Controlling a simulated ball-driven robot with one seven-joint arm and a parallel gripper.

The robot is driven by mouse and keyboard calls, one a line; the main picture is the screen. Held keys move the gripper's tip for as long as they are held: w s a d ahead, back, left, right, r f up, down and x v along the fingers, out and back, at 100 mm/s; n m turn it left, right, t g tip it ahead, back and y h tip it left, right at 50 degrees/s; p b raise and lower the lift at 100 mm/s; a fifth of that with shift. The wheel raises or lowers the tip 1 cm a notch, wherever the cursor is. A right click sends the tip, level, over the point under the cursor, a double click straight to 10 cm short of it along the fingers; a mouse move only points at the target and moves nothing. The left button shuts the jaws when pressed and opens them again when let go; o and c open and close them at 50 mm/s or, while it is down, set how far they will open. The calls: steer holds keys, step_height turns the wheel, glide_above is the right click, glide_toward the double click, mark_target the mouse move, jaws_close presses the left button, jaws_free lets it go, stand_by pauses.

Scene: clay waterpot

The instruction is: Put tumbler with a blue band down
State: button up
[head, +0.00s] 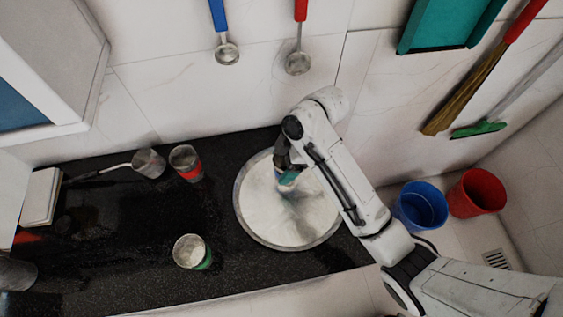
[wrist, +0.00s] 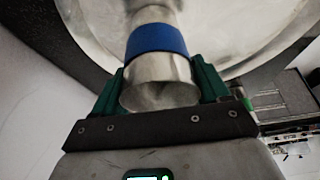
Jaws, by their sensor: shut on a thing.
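The tumbler with a blue band (wrist: 158,40) is a metal cup, large in the wrist view between the green fingers of my gripper (wrist: 158,68). My gripper is shut on it. In the head view my gripper (head: 288,174) is over the round pale tray (head: 241,214), and the arm hides most of the tumbler. In the wrist view the tray (wrist: 285,45) lies behind the tumbler's far end. I cannot tell whether the tumbler touches the tray.
A tumbler with a red band (head: 187,164) and one with a green band (head: 193,253) stand on the black counter (head: 110,205) left of the tray. A long-handled metal cup (head: 148,163) is near the wall. Blue (head: 420,206) and red (head: 477,193) buckets are at right.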

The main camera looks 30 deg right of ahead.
steer(key=shift+f, duration=0.1)
steer(key=o, duration=1.1)
steer(key=p+v, duration=0.2)
steer(key=v, duration=0.9)
steer(key=shift+a+p, duration=0.2)
steer(key=shift+p, duration=0.15)
steer(key=shift+d+r+p, duration=0.3)
steer(key=shift+r+p, duration=0.25)
steer(key=shift+r, duration=0.05)
